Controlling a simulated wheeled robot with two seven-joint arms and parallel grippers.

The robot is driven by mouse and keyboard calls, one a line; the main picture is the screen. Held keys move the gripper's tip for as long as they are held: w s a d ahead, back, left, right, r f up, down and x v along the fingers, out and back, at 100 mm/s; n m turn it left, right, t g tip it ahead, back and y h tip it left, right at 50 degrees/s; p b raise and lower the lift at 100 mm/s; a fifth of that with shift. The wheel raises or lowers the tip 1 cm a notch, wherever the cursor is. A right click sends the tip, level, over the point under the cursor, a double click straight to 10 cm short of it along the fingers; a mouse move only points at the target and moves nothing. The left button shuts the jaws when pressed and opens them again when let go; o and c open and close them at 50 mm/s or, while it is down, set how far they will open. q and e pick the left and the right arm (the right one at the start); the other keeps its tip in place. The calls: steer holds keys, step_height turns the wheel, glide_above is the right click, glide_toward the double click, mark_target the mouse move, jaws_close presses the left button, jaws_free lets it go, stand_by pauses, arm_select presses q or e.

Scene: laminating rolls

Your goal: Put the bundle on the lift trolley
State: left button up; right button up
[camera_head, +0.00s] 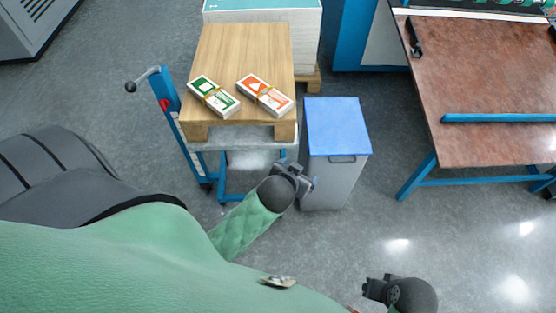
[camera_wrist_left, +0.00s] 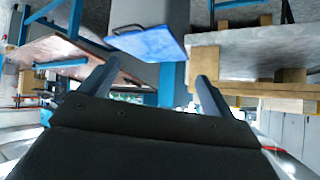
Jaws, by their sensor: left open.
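Two banded bundles lie side by side on the wooden top of the lift trolley: a green and white bundle (camera_head: 213,97) and an orange and white bundle (camera_head: 264,95). The lift trolley (camera_head: 167,95) has a blue frame and a handle at its left. My left gripper (camera_head: 306,183) is just in front of the trolley, beside the grey bin, and is open and empty. Its spread fingers (camera_wrist_left: 155,75) show in the left wrist view with nothing between them. My right gripper (camera_head: 371,289) is low at the bottom right; its fingers are too small to read.
A grey bin with a blue lid (camera_head: 336,126) stands right of the trolley; the lid also shows in the left wrist view (camera_wrist_left: 150,42). A white stack (camera_head: 305,40) stands behind the trolley. A reddish-brown table (camera_head: 490,90) is at the right. Floor between bin and table is clear.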

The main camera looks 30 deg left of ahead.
arm_select(q)
steer(key=s+d+f+g+h, duration=0.1)
steer(key=s+d+f+g, duration=0.1)
steer(key=s, duration=0.7)
steer(key=s+d+f+m+g+h, duration=0.1)
steer(key=s+f+g, duration=0.2)
steer(key=s+g, duration=0.3)
steer(key=s, duration=0.3)
steer(key=shift+s+d+f, duration=0.15)
steer(key=shift+d+f, duration=0.2)
steer(key=shift+f, duration=0.05)
